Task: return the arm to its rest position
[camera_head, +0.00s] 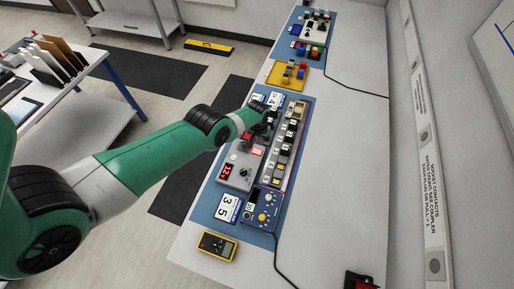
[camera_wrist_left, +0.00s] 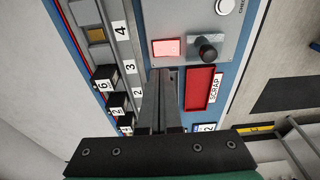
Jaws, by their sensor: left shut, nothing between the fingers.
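My left arm, green and grey, reaches in from the left in the head view. Its gripper (camera_head: 262,132) is over the blue work mat (camera_head: 203,209), beside the numbered rail (camera_head: 283,170). In the left wrist view the two fingers (camera_wrist_left: 163,76) are together with nothing between them. Their tips lie between the rail and the red SCRAP tray (camera_wrist_left: 200,88), just below a lit red button (camera_wrist_left: 166,48) and a black knob (camera_wrist_left: 206,50). Whether the tips touch the panel I cannot tell. My right gripper is not in view.
The grey panel (camera_head: 236,180) has a red number display. A blue box with a yellow knob (camera_head: 262,217) and a yellow meter (camera_head: 217,246) stand nearer. A yellow tray (camera_head: 287,74) is farther back. The white bench right of the mat (camera_head: 345,150) is mostly clear, with a cable crossing.

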